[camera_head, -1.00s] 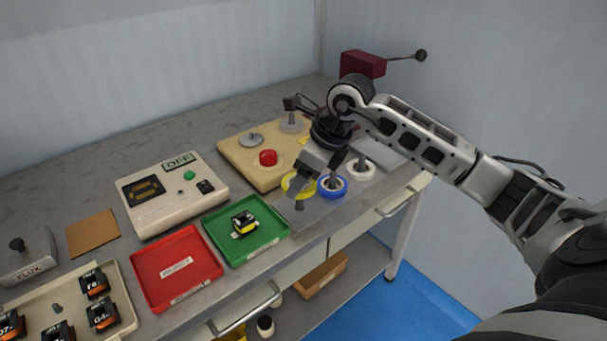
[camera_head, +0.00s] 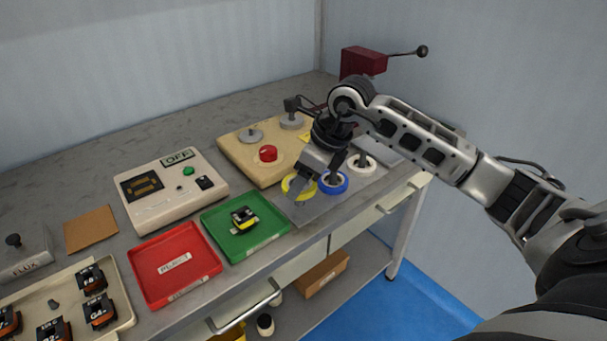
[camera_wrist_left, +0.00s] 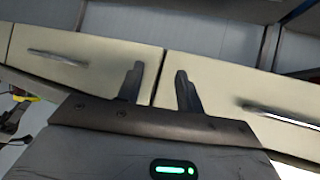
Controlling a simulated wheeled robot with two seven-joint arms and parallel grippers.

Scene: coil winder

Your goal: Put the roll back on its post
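The yellow roll (camera_head: 287,186) is at the left end of the row on the grey plate, at the front of the bench. My right gripper (camera_head: 299,188) reaches down over it, with its fingers at the ring, and appears shut on it. The fingers hide the ring's middle, so I cannot tell how far it sits around its post. The blue roll (camera_head: 344,187) and the white roll (camera_head: 369,169) sit around their posts to the right. My left gripper (camera_wrist_left: 160,85) is open and empty in the left wrist view, in front of cream drawer fronts.
The winder base (camera_head: 236,158) with a red button (camera_head: 268,153) stands just behind. The green tray (camera_head: 274,238) with a small coil part, the red tray (camera_head: 152,290) and a tester box (camera_head: 140,216) lie left. The bench front edge is close to the rolls.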

